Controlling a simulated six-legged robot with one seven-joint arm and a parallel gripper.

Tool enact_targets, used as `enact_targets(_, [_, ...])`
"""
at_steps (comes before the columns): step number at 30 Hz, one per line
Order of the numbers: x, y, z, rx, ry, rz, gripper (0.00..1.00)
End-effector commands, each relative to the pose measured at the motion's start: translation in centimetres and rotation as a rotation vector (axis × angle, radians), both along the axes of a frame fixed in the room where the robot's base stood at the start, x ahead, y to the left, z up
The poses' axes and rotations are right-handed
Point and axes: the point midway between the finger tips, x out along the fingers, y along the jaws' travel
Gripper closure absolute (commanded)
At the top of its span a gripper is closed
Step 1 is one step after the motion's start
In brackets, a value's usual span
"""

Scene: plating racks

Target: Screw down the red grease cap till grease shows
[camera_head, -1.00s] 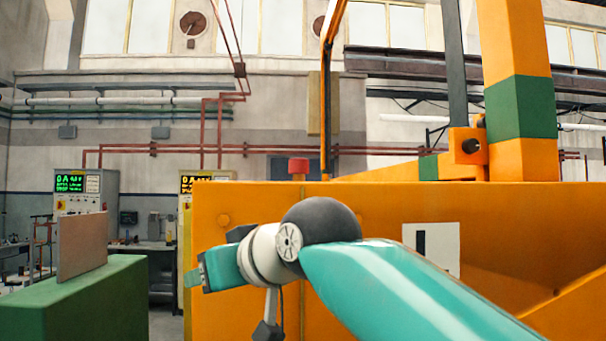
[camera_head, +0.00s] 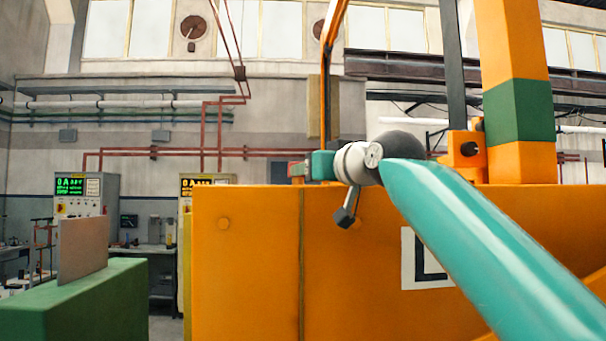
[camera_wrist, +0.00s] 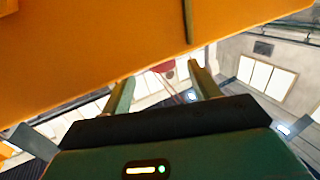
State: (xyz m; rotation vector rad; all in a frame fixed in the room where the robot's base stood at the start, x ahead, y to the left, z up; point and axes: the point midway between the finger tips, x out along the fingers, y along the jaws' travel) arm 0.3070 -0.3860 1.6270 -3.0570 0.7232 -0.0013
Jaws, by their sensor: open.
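The red grease cap (camera_wrist: 163,66) shows in the wrist view as a small red shape beyond and between my two fingers, with a gap on each side. It sits by the edge of the orange frame (camera_head: 250,265). My gripper (camera_wrist: 161,74) is open and empty. I cannot tell how deep the cap is between the fingers. No grease can be made out.
An orange post with a green band (camera_head: 519,110) and a dark bracket rise at the right. A green block (camera_head: 95,300) with an upright panel (camera_head: 83,250) stands at the left. Control cabinets (camera_head: 85,195) stand behind. Air above the frame's left top edge is clear.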

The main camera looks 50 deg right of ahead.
Motion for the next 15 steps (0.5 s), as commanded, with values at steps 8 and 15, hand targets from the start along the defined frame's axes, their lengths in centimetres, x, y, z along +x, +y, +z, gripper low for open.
enact_targets(8, [3.4,-1.5,0.0,-0.001,0.0,0.003,0.39])
enact_targets(15, [5.1,-2.4,0.0,0.0,0.0,0.002,0.39])
